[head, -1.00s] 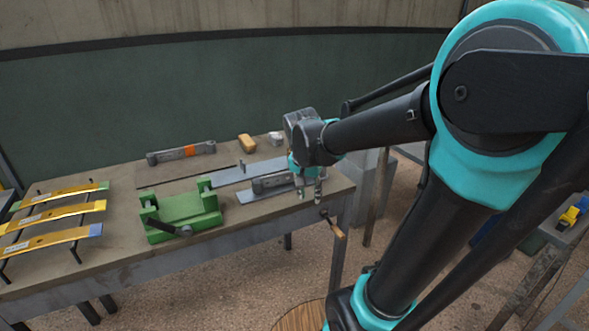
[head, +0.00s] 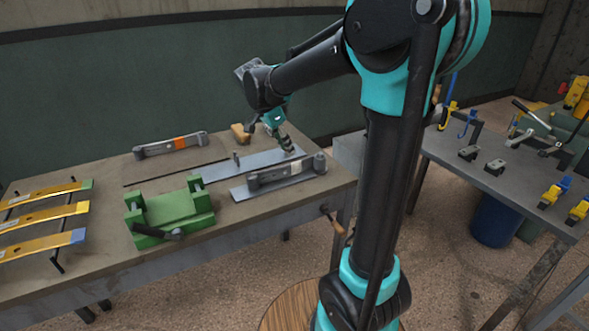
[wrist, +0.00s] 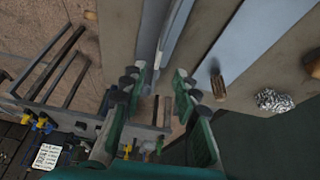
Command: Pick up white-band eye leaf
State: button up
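A grey eye leaf (head: 287,174) with rolled ends stands on edge on a grey plate near the right front of the bench. Its band is too small to make out clearly in the head view. In the wrist view, a long grey strip with a pale patch, apparently this leaf (wrist: 173,40), runs up from between the finger tips. My gripper (head: 292,149) is in the air just behind the leaf. In the wrist view my gripper (wrist: 160,88) has its fingers apart with nothing held between them. Another eye leaf (head: 153,150) with an orange band lies at the back.
A green fixture (head: 172,210) stands left of the leaf. A flat blue-grey plate (head: 258,160) with an upright peg (wrist: 218,88) lies behind it. Yellow leaves (head: 45,215) rest on rods at far left. A second table (head: 495,183) with clamps stands at right.

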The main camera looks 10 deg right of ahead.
aim_at(294, 163)
jog(key=x, duration=0.9)
jog(key=shift+s+f, duration=0.1)
jog(key=shift+c, duration=0.5)
grip_shut()
